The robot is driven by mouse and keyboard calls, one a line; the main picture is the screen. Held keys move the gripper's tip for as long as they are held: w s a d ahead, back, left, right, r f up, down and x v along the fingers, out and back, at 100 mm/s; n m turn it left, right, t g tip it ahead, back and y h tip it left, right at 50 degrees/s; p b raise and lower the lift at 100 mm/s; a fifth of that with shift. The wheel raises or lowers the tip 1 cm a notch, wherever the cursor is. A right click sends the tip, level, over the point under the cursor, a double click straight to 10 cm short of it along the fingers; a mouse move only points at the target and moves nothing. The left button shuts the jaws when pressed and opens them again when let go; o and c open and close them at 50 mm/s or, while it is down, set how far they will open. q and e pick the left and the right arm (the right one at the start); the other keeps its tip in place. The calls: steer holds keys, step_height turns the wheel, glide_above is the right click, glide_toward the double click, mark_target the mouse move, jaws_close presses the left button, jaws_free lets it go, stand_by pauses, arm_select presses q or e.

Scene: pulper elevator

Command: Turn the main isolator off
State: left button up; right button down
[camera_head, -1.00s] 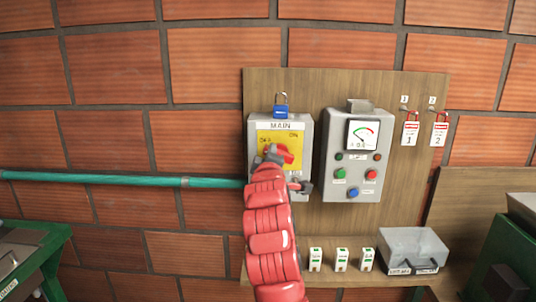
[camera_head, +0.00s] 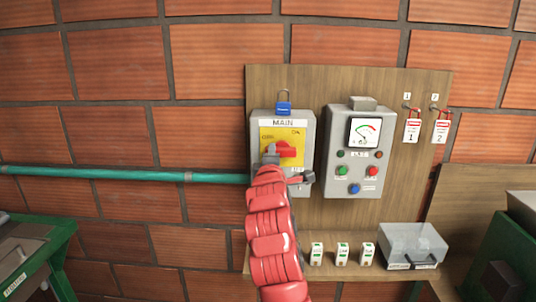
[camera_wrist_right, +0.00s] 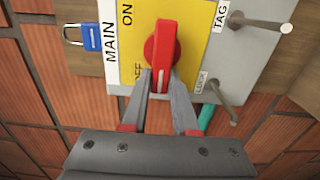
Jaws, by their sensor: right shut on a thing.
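The main isolator is a grey box (camera_head: 307,130) with a yellow plate (camera_head: 268,134), labelled MAIN, ON and OFF. Its red rotary handle (camera_head: 288,150) lies about level in the head view. In the right wrist view the handle (camera_wrist_right: 162,45) stands upright in the picture, its white-marked end down beside the partly covered OFF label. My right gripper (camera_head: 269,158) is shut on that end; its fingers (camera_wrist_right: 167,84) lie on either side of it. My red arm covers the box's lower left. My left gripper is out of view.
A blue padlock (camera_head: 283,109) hangs at the box's top. Metal pegs marked TAG (camera_wrist_right: 262,22) and LOCK (camera_wrist_right: 222,102) stick out beside the handle. A gauge panel (camera_head: 367,107) is to the right, then two red tags. A clear bin (camera_head: 412,240) stands on the shelf below.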

steer(key=shift+r, duration=0.2)
steer(key=c, duration=0.7)
jaws_free()
steer(key=shift+f, duration=0.1)
steer(key=s+b, duration=0.4)
steer(key=s, duration=1.3)
steer(key=shift+s+b, duration=0.25)
steer(key=shift+b, duration=0.15)
